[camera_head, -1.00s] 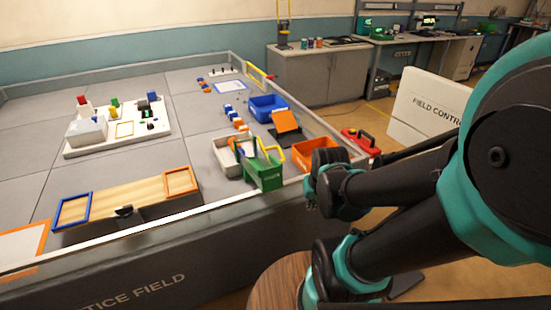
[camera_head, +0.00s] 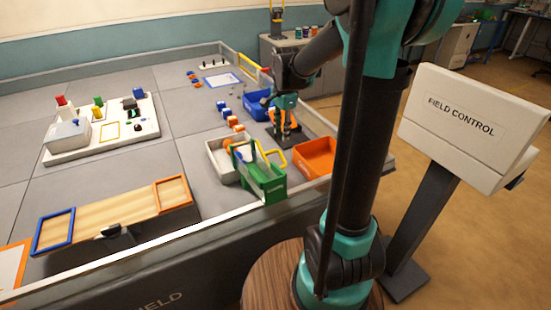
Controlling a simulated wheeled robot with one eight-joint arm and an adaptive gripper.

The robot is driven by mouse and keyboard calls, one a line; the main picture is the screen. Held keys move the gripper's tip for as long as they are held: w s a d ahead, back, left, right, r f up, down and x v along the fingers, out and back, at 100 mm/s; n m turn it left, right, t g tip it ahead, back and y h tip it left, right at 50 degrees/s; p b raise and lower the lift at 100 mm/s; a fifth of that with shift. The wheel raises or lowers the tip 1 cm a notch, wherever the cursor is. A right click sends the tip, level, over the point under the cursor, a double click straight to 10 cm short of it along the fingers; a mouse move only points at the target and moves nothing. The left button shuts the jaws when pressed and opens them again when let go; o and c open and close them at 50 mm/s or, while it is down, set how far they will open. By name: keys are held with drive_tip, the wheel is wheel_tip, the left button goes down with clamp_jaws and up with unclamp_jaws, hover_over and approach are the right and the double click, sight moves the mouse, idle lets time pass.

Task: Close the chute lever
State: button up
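An orange tilted panel (camera_head: 286,118) stands on a dark base plate (camera_head: 288,139) on the field, behind the orange bin. My gripper (camera_head: 284,108) is right at this panel, hiding much of it. Its fingers are too small and overlapped to tell whether they are open, shut or touching the panel. A green box-like piece (camera_head: 264,184) with a yellow handle-like bar (camera_head: 277,157) stands at the near field wall. I cannot tell which piece carries the chute lever.
A blue bin (camera_head: 257,105), a grey tray (camera_head: 221,158) and an orange bin (camera_head: 316,157) surround that area. Several small blocks lie in a row nearby. The white field control panel (camera_head: 470,125) stands at right. The field wall (camera_head: 130,246) runs in front.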

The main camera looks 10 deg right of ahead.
drive_tip(key=shift+m, duration=0.4)
drive_tip(key=f, duration=0.5)
drive_tip(key=w+f, duration=0.1)
drive_tip(key=f, duration=0.5)
drive_tip(key=w+f, duration=0.1)
drive_tip(key=f, duration=0.5)
drive_tip(key=shift+a, duration=0.25)
drive_tip(key=shift+c, duration=0.3)
clamp_jaws()
